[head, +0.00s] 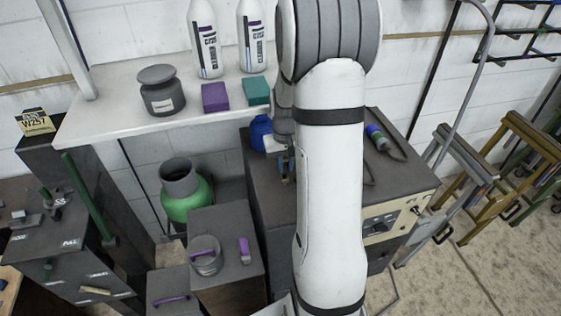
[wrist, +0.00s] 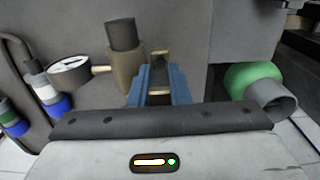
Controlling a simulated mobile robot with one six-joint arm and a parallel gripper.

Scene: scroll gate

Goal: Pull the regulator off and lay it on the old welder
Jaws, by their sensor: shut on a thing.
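The regulator (wrist: 125,72) has a tan body, a dark round knob and a white-faced gauge on a short brass stem. My gripper (wrist: 158,85), with blue fingers, is shut on its side. In the head view my gripper (head: 285,168) is over the left part of the old welder (head: 347,195), a dark grey box with a cream front panel. The regulator is mostly hidden there by my arm. I cannot tell whether it touches the welder's top. A green gas bottle (head: 187,205) with a grey neck stands left of the welder; it also shows in the wrist view (wrist: 248,80).
A shelf (head: 110,110) behind carries a grey pot (head: 160,90), white bottles and two blocks. Dark boxes stand front left. Folded stands (head: 515,170) are at the right.

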